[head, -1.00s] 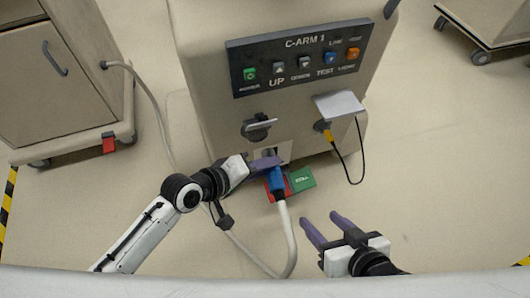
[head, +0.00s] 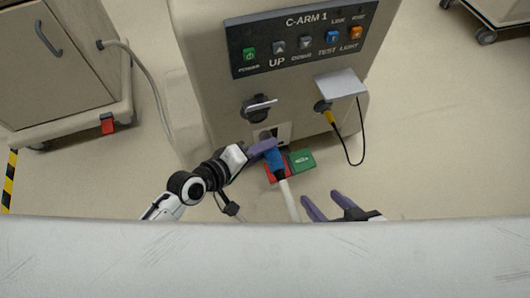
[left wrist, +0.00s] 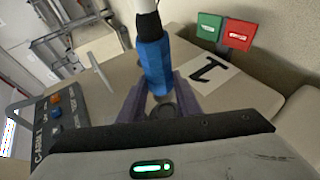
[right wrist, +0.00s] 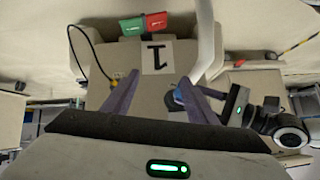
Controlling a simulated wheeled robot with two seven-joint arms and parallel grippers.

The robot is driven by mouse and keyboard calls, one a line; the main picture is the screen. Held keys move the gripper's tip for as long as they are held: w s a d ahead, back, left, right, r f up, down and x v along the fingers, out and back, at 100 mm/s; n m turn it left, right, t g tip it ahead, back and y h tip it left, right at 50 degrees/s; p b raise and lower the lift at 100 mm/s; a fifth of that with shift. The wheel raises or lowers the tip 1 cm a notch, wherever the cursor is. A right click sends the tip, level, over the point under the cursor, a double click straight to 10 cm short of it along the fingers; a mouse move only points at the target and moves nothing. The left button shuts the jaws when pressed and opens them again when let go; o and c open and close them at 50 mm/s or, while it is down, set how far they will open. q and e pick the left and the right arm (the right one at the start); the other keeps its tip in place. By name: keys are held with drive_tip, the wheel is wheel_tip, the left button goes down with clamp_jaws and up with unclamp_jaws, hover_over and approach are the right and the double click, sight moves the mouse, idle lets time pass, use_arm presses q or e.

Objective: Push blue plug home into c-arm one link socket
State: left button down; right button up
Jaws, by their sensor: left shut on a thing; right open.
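The blue plug (head: 275,160) is on a thick pale cable (head: 290,202), held at the lower front of the C-ARM 1 cart (head: 215,110). My left gripper (head: 264,149) is shut on the plug; it also shows between the fingers in the left wrist view (left wrist: 154,65). A dark round socket (left wrist: 163,110) shows right by the plug's end, beside a plate marked 1 (left wrist: 210,72). I cannot tell how deep the plug sits. My right gripper (head: 327,207) is open and empty, to the right of the cable. The right wrist view shows the plug partly hidden behind a finger (right wrist: 178,98).
Red (head: 278,172) and green (head: 302,160) flaps hang below the socket. A black knob (head: 258,107) and a grey shelf (head: 341,83) with a yellow-ended black cable (head: 361,140) are nearby. A pale surface (head: 260,260) fills the foreground. Another cart (head: 65,75) stands left.

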sight(260, 136)
use_arm(q)
drive_tip(key=shift+w+a+b, duration=0.2)
drive_tip(key=shift+w+b, duration=0.05)
drive_tip(key=shift+w, duration=0.4)
drive_tip(key=shift+w+a+b, duration=0.2)
drive_tip(key=shift+w+b, duration=0.05)
drive_tip(key=shift+w, duration=0.45)
drive_tip(key=shift+w+a+b, duration=0.2)
drive_tip(key=shift+w+b, duration=0.05)
drive_tip(key=shift+w, duration=0.4)
use_arm(e)
drive_tip(key=shift+w+a+f+g, duration=0.3)
drive_tip(key=shift+w+a+f, duration=0.05)
drive_tip(key=shift+a+f, duration=0.25)
use_arm(q)
drive_tip(key=shift+r+p, duration=0.1)
drive_tip(key=shift+p, duration=0.35)
use_arm(e)
drive_tip(key=shift+d+r, duration=0.1)
drive_tip(key=shift+r, duration=0.35)
drive_tip(key=shift+s+f, duration=0.1)
drive_tip(key=shift+f, duration=0.05)
use_arm(q)
drive_tip(key=shift+w+a+b, duration=0.2)
drive_tip(key=shift+w+b, duration=0.1)
drive_tip(key=shift+w, duration=0.2)
use_arm(e)
drive_tip(key=shift+f, duration=0.2)
